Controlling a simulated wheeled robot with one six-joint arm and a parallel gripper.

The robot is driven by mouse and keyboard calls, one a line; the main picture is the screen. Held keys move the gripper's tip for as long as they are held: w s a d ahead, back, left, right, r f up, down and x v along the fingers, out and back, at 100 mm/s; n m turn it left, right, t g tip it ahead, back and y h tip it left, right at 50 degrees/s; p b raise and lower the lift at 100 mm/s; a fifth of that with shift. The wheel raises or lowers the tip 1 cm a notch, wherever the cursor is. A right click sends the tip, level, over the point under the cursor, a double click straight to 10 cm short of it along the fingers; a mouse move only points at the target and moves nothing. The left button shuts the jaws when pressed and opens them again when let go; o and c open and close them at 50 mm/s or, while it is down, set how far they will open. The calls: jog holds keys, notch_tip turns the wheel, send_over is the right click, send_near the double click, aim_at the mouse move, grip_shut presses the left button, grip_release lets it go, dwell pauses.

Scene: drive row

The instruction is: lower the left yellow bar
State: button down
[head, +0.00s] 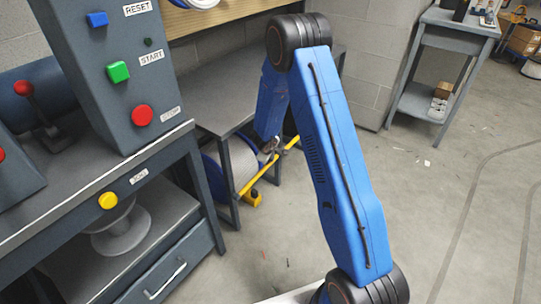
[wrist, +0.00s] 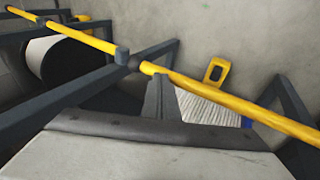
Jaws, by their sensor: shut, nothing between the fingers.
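A yellow bar (head: 256,176) slants in front of a reel under the low bench in the head view. A dark piece sits between the two lengths. My gripper (head: 270,148) is small and partly hidden at the end of my blue arm, close to the bar. It is shut and empty. I cannot tell whether it touches the bar.
A reel (head: 240,157) with a blue rim stands under the grey bench (head: 212,103). A control desk (head: 90,186) with buttons stands at left. A grey side table (head: 447,72) is at right. The floor between is open.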

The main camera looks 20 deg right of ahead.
jog(key=shift+d+f, duration=0.15)
jog(key=shift+f, duration=0.7)
jog(key=shift+f, duration=0.1)
jog(key=shift+d, duration=0.1)
